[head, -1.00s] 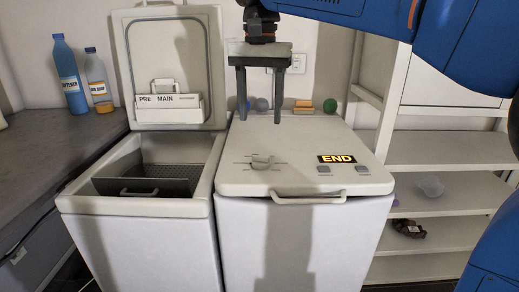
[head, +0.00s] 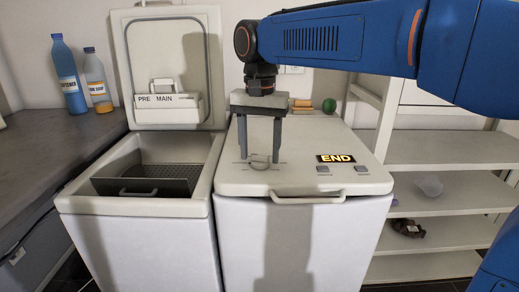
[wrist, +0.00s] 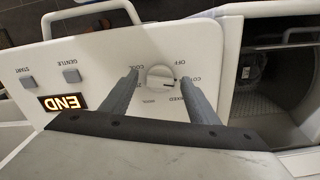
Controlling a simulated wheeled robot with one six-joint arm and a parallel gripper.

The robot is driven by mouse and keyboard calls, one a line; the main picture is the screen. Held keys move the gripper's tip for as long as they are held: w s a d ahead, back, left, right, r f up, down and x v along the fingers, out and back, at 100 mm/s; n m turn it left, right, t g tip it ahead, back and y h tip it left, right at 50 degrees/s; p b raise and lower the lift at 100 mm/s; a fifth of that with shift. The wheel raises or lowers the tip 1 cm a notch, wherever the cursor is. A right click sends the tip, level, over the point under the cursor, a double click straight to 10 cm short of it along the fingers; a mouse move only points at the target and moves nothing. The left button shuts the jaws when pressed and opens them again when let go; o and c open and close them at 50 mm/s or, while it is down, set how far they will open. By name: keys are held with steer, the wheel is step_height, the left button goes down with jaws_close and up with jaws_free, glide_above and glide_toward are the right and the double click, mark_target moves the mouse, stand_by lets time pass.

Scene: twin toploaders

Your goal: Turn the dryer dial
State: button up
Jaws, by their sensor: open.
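The dryer (head: 330,180) is the right-hand white toploader, with its lid shut and a lit END display (head: 336,158). Its round pale dial (head: 259,163) is on the lid's top, left of the display. It also shows in the wrist view (wrist: 160,77), ringed by labels including OFF and COOL. My gripper (head: 259,160) is open and points down over the dial. In the wrist view its two fingers (wrist: 161,80) stand on either side of the dial, with visible gaps. I cannot tell how low the tips are beside it.
The left toploader (head: 140,207) stands open, its lid upright, close beside the dryer. Two square buttons (head: 342,169) and a front handle (head: 308,198) are on the dryer lid. Bottles (head: 69,75) stand on the left counter; shelves (head: 435,150) are at right.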

steer(key=c, duration=1.1)
steer(key=shift+o, duration=0.3)
steer(key=shift+n, duration=0.4)
steer(key=n, duration=0.3)
steer(key=shift+d+n, duration=0.1)
steer(key=shift+n, duration=0.3)
steer(key=n, duration=0.5)
steer(key=shift+d, duration=0.1)
steer(key=shift+n, duration=0.3)
steer(key=o, duration=1)
steer(key=shift+o, duration=0.2)
